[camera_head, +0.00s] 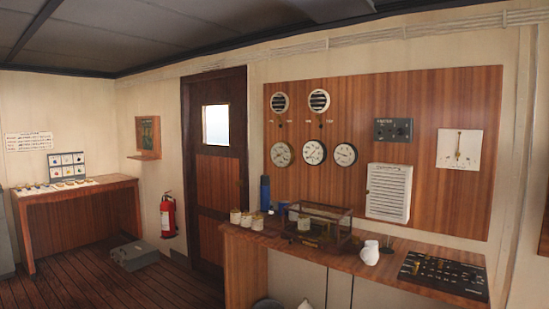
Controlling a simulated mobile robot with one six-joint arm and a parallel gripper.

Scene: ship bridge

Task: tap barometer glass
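A square white instrument (460,149) with an upright pointer hangs further right on the panel. A glass case (318,221) with a small mechanism inside stands on the counter below the dials. My gripper is not in view.
The wooden counter (415,279) carries several pale jars, a blue cylinder (265,192), a white jug (370,253) and a black switch panel (443,274). A closed door (217,165), red fire extinguisher (168,215) and grey box (134,255) are left. Floor (85,280) at lower left is clear.

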